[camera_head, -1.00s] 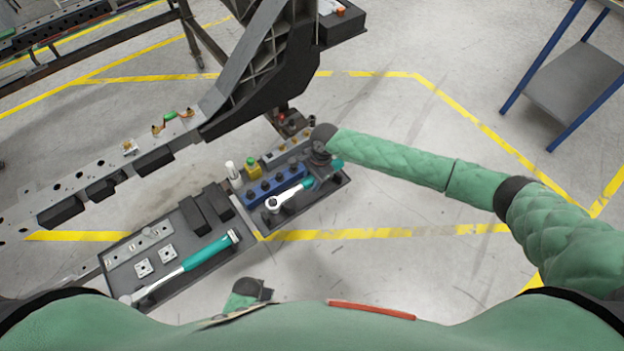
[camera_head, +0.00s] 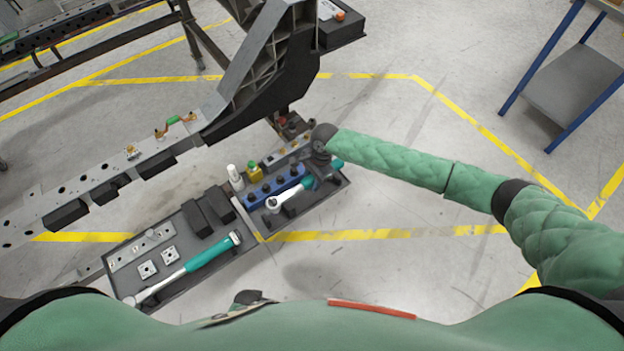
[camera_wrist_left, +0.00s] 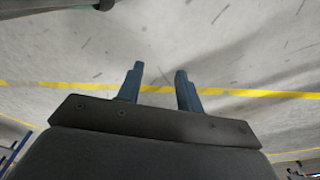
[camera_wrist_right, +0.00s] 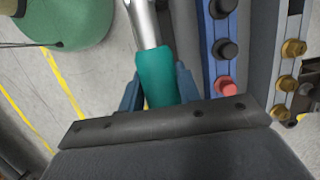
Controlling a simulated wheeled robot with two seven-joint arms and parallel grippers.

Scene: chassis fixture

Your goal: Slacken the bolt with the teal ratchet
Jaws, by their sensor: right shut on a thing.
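The teal ratchet (camera_head: 306,184) lies in the right-hand tray, its silver head (camera_head: 273,204) toward the left. My right gripper (camera_head: 322,168) is at its handle. In the right wrist view the teal handle (camera_wrist_right: 156,75) is between the fingers, which are shut on it. My left gripper (camera_wrist_left: 160,82) is open and empty over bare floor in the left wrist view; only a small part of that arm shows at the bottom of the head view. The chassis rail (camera_head: 85,192) carries small brass fittings (camera_head: 131,151); I cannot tell which one is the bolt.
The left-hand tray (camera_head: 190,282) holds a longer teal-handled tool (camera_head: 208,253), metal plates and black blocks. The black chassis bracket (camera_head: 262,105) rises behind.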

